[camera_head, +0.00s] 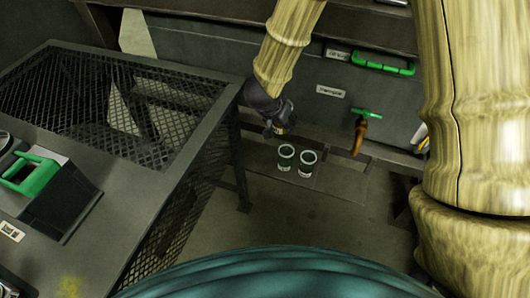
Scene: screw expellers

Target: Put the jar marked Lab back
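Two small jars stand upright side by side on a low grey ledge in the head view. The left jar (286,158) and the right jar (307,163) both look open-topped, with pale rims and dark green and white sides. Any lettering on them is too small to read, so I cannot tell which is marked Lab. My gripper (279,128) hangs just above and left of the left jar, pointing down. Its fingers are dark and small, so their opening does not show. I cannot tell whether it touches the jar.
A green handle (384,66) is higher up. A mesh-guarded frame (190,150) stands left. The floor (300,215) before the ledge is clear.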

